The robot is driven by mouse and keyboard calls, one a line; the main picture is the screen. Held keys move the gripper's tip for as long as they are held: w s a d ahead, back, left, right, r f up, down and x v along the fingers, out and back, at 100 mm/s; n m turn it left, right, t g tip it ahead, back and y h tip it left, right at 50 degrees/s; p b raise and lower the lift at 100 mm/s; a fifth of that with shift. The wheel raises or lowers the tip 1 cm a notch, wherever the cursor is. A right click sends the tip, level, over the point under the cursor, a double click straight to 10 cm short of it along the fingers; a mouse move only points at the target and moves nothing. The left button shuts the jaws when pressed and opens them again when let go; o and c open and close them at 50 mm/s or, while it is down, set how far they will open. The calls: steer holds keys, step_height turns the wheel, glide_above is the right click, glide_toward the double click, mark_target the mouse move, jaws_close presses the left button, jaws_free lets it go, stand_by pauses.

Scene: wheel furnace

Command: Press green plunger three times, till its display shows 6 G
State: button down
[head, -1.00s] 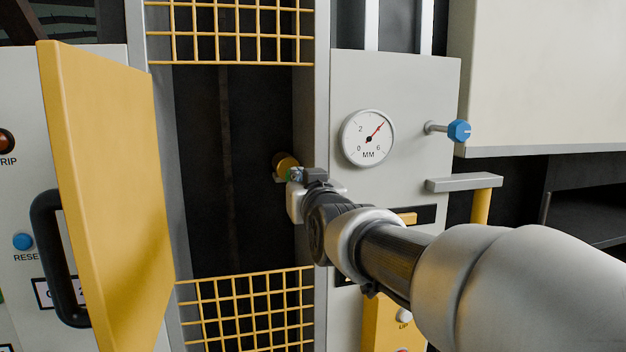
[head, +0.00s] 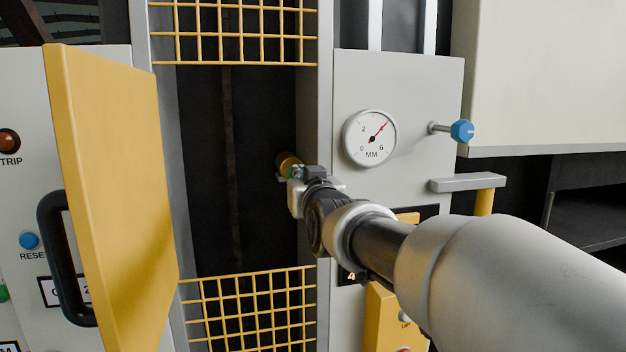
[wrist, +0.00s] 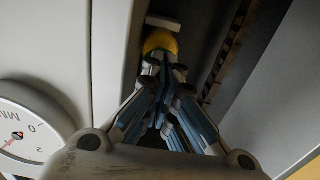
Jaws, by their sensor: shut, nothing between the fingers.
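My gripper (head: 294,172) is shut and empty, its tips inside the dark opening of the machine. In the wrist view its fingertips (wrist: 163,64) are close together right at a yellow-brass cylinder (wrist: 160,42); I cannot tell if they touch it. In the head view the cylinder (head: 287,162) shows just beyond the tips. A small green patch at the tips may be the green plunger, which is otherwise hidden. A dark display (head: 351,277) shows a pale 4; my arm hides the rest of it.
A yellow door (head: 112,190) with a black handle stands open at left. Yellow grids (head: 250,310) lie above and below the opening. A round MM gauge (head: 370,138), a blue knob (head: 462,131) and a grey ledge (head: 467,183) are at right, near my arm.

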steer(key=shift+s, duration=0.15)
steer(key=shift+b+v, duration=1.15)
steer(key=shift+v, duration=0.45)
